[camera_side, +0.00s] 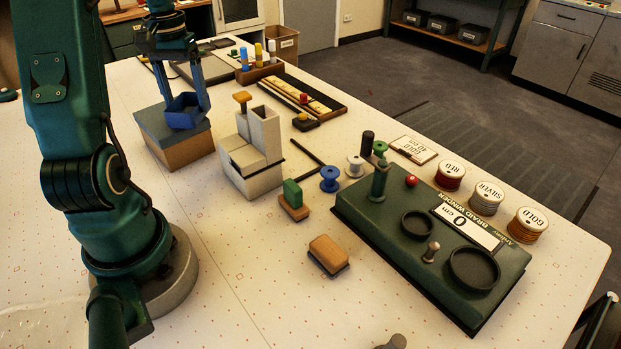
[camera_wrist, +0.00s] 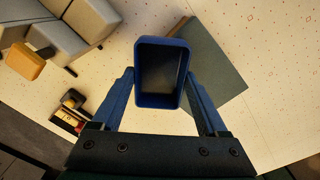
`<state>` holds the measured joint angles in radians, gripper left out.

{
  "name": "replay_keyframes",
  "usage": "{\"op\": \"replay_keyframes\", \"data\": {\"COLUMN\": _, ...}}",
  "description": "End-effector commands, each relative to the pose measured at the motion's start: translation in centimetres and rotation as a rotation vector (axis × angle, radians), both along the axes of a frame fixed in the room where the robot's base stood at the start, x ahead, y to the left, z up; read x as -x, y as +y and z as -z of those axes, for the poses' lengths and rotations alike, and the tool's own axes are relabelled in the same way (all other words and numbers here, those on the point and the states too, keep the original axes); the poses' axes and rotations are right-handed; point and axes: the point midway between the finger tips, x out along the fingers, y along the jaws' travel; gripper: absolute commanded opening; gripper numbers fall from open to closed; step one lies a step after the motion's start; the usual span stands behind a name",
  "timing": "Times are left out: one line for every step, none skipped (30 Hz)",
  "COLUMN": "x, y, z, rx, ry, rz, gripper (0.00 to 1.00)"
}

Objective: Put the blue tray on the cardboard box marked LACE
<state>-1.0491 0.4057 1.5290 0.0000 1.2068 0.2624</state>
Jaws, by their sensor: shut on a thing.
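The small open blue tray (camera_side: 184,117) is held between the two fingers of my gripper (camera_side: 187,104). In the wrist view the tray (camera_wrist: 163,101) is upright and empty, with a finger of my gripper (camera_wrist: 162,78) on each side. A box with a flat blue-grey top (camera_side: 152,121) and cardboard-brown sides (camera_side: 188,151) stands beneath or just behind the tray. In the wrist view its blue-grey top (camera_wrist: 221,65) shows partly under the tray and to the right. I cannot tell whether the tray touches it. I see no LACE marking on this box.
A brown cardboard box (camera_side: 284,44) at the back bears small unreadable lettering. A pale stepped block (camera_side: 252,155) with a yellow-topped piece (camera_side: 242,97) stands right of the blue-grey-topped box. A green braid winder (camera_side: 430,255) and spools lie farther right.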

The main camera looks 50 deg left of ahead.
Motion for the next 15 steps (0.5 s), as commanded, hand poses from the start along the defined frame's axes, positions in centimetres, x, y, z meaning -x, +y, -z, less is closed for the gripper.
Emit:
{"op": "replay_keyframes", "data": {"x": 0.02, "y": -0.06, "z": 0.53, "rx": 0.003, "ry": 0.001, "rz": 0.000, "gripper": 0.21}}
{"op": "replay_keyframes", "data": {"x": 0.02, "y": -0.06, "z": 0.70, "rx": 0.002, "ry": 0.001, "rz": 0.000, "gripper": 0.21}}
{"op": "replay_keyframes", "data": {"x": 0.02, "y": -0.06, "z": 0.83, "rx": 0.001, "ry": 0.001, "rz": 0.000, "gripper": 0.21}}
{"op": "replay_keyframes", "data": {"x": 0.01, "y": -0.05, "z": 0.87, "rx": 0.001, "ry": 0.001, "rz": 0.000, "gripper": 0.21}}
{"op": "replay_keyframes", "data": {"x": 0.01, "y": -0.04, "z": 0.87, "rx": 0.000, "ry": 0.000, "rz": 0.000, "gripper": 0.21}}
{"op": "replay_keyframes", "data": {"x": 0.00, "y": -0.03, "z": 0.85, "rx": -0.001, "ry": -0.001, "rz": 0.000, "gripper": 0.21}}
{"op": "replay_keyframes", "data": {"x": -0.01, "y": -0.02, "z": 0.84, "rx": -0.001, "ry": -0.001, "rz": 0.000, "gripper": 0.21}}
{"op": "replay_keyframes", "data": {"x": -0.01, "y": -0.02, "z": 0.83, "rx": -0.001, "ry": -0.001, "rz": 0.000, "gripper": 0.21}}
{"op": "replay_keyframes", "data": {"x": -0.01, "y": -0.02, "z": 0.82, "rx": -0.001, "ry": -0.001, "rz": 0.000, "gripper": 0.21}}
{"op": "replay_keyframes", "data": {"x": -0.01, "y": -0.02, "z": 0.83, "rx": -0.001, "ry": -0.001, "rz": 0.000, "gripper": 0.21}}
{"op": "replay_keyframes", "data": {"x": 0.00, "y": -0.03, "z": 0.86, "rx": 0.000, "ry": 0.000, "rz": 0.000, "gripper": 0.21}}
{"op": "replay_keyframes", "data": {"x": 0.00, "y": -0.03, "z": 0.96, "rx": 0.000, "ry": 0.000, "rz": 0.000, "gripper": 0.21}}
{"op": "replay_keyframes", "data": {"x": -0.01, "y": -0.02, "z": 1.05, "rx": 0.000, "ry": 0.000, "rz": 0.000, "gripper": 0.21}}
{"op": "replay_keyframes", "data": {"x": -0.01, "y": -0.02, "z": 1.13, "rx": 0.000, "ry": 0.000, "rz": 0.000, "gripper": 0.21}}
{"op": "replay_keyframes", "data": {"x": -0.01, "y": -0.01, "z": 1.12, "rx": -0.001, "ry": -0.001, "rz": 0.000, "gripper": 0.88}}
